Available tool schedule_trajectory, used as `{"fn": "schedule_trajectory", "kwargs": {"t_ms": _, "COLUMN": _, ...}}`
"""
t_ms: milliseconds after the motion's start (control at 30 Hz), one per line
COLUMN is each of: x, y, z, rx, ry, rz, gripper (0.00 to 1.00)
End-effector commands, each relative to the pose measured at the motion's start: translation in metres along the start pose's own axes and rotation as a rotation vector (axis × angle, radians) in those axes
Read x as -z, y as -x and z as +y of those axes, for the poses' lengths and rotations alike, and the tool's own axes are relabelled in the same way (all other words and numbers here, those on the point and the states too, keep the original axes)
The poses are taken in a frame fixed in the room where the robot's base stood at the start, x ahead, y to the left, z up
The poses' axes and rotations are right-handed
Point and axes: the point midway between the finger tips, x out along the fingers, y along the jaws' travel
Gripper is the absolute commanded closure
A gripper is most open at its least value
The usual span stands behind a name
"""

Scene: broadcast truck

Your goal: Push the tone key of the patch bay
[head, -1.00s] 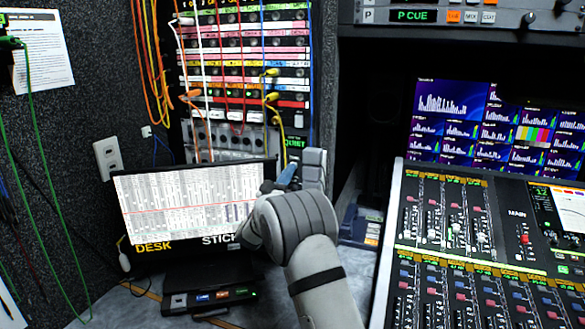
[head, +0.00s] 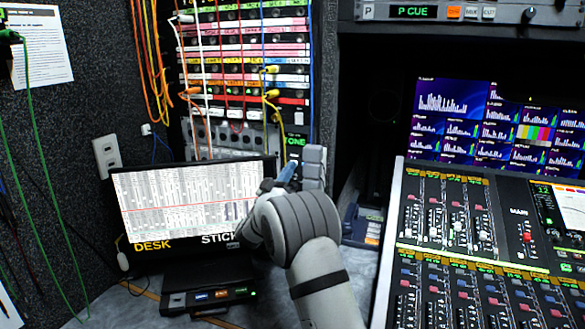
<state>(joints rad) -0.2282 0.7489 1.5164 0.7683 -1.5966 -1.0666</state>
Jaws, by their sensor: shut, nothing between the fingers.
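The patch bay (head: 245,52) stands at the back, with rows of coloured label strips and several plugged cords. At its lower right a small dark display (head: 296,142) shows green letters that look like "ONE", partly covered at its left. My gripper (head: 288,172) is shut and empty, just below this display and in front of the bay's lower right part. The tone key itself cannot be made out; my gripper and wrist cover the area below the display. I cannot tell whether the fingertips touch anything.
A screen (head: 190,200) marked DESK and STICK stands left of my wrist, with a small button box (head: 210,298) before it. Patch cords hang in front of the bay. A mixing desk (head: 480,235) and monitor (head: 497,122) fill the right.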

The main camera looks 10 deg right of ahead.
Motion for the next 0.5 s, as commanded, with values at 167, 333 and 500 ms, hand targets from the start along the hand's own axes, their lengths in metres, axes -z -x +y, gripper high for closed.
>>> {"fn": "schedule_trajectory", "kwargs": {"t_ms": 167, "x": 0.001, "y": 0.000, "z": 0.000, "rx": 0.000, "ry": 0.000, "rz": 0.000, "gripper": 1.00}}
{"fn": "schedule_trajectory", "kwargs": {"t_ms": 333, "x": 0.005, "y": 0.009, "z": 0.004, "rx": 0.000, "ry": -0.001, "rz": 0.001, "gripper": 1.00}}
{"fn": "schedule_trajectory", "kwargs": {"t_ms": 500, "x": 0.011, "y": 0.024, "z": 0.011, "rx": 0.002, "ry": -0.001, "rz": 0.001, "gripper": 1.00}}
